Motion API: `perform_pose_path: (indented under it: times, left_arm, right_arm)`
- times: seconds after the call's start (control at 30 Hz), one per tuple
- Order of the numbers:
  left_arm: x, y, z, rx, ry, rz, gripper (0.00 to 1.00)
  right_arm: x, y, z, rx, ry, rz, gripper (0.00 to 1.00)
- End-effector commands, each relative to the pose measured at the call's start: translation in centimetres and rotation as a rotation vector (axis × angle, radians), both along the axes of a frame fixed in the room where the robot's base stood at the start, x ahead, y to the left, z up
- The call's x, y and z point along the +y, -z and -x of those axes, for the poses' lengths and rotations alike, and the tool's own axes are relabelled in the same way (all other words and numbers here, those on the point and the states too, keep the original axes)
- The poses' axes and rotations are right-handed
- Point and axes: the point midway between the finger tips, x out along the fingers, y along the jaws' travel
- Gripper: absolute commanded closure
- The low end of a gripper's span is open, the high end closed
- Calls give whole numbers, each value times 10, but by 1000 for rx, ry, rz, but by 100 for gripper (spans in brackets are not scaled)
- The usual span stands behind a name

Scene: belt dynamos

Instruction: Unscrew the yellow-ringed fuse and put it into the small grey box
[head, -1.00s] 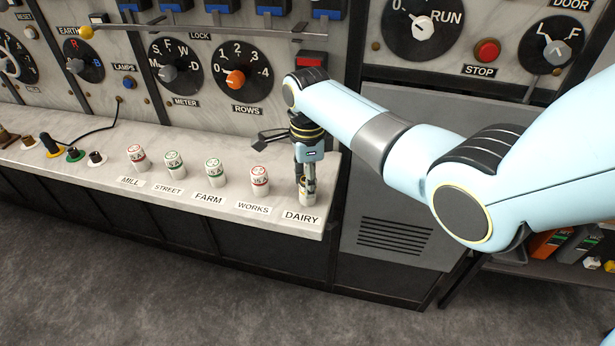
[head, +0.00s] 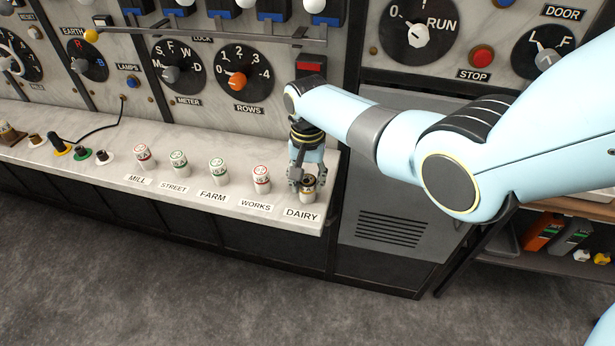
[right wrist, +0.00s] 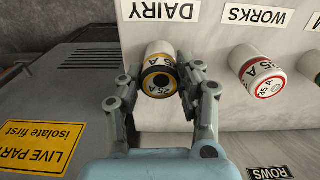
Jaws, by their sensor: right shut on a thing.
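The yellow-ringed fuse (head: 308,190) stands at the DAIRY place at the right end of the pale ledge. A small grey open box (head: 504,240) seems to stand on the shelf at right. My left gripper is not in view.
The red-ringed WORKS fuse (head: 261,179) stands close left of my gripper, with the green-ringed FARM fuse (head: 217,171) beyond. The upright panel with dials rises behind the ledge. Orange and grey cases (head: 543,232) stand on the shelf at right.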

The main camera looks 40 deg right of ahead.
Motion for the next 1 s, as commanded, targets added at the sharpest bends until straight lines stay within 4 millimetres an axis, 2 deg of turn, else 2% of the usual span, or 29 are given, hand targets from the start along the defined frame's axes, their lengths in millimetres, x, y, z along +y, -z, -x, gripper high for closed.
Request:
perform_pose_path:
  times: [0.1, 0.13, 0.33, 0.67, 0.77, 1.0]
  left_arm:
    - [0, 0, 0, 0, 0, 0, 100]
    - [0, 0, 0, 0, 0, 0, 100]
    - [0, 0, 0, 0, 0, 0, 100]
    - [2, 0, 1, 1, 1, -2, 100]
    - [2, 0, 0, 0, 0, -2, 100]
    - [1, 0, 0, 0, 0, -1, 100]
  right_arm:
    - [0, 0, 0, 0, 1, 0, 100]
    - [0, 0, 0, 0, 2, 0, 63]
    - [0, 0, 0, 0, 3, 0, 38]
    - [0, -4, 0, 0, 4, 0, 38]
    - [0, -16, 0, -1, 4, 0, 38]
    - [0, -56, 0, -2, 4, 1, 38]
